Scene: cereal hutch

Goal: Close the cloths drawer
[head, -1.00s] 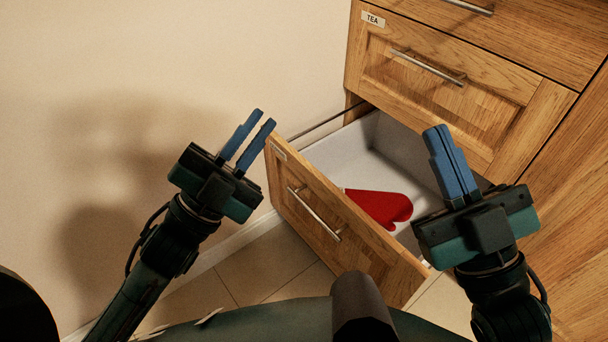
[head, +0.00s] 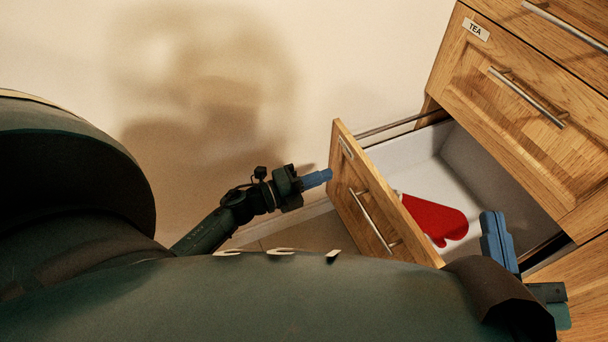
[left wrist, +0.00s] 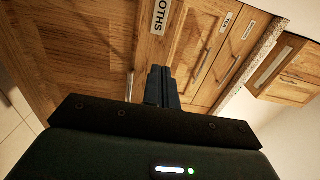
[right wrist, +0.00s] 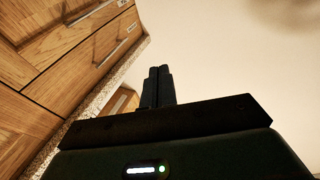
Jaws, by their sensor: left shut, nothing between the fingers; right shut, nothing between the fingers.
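The cloths drawer (head: 362,205) is pulled well open, with a wooden front, a bar handle (head: 372,222) and a white inside. A red cloth item (head: 436,219) shaped like a mitt lies in it. In the left wrist view the drawer front (left wrist: 120,35) shows a label ending in "OTHS" (left wrist: 161,16). My left gripper (head: 328,175) is shut and empty, its tips at or very near the outer left side of the drawer front; contact is unclear. My right gripper (head: 497,232) is shut and empty, at the drawer's right side in the head view, partly hidden by my body.
The closed TEA drawer (head: 510,100) is above the open one. A bare wall (head: 330,70) stands to the left, and tiled floor (head: 310,235) shows below. My own body fills the lower head view. The right wrist view shows wooden drawer fronts (right wrist: 70,50) and wall.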

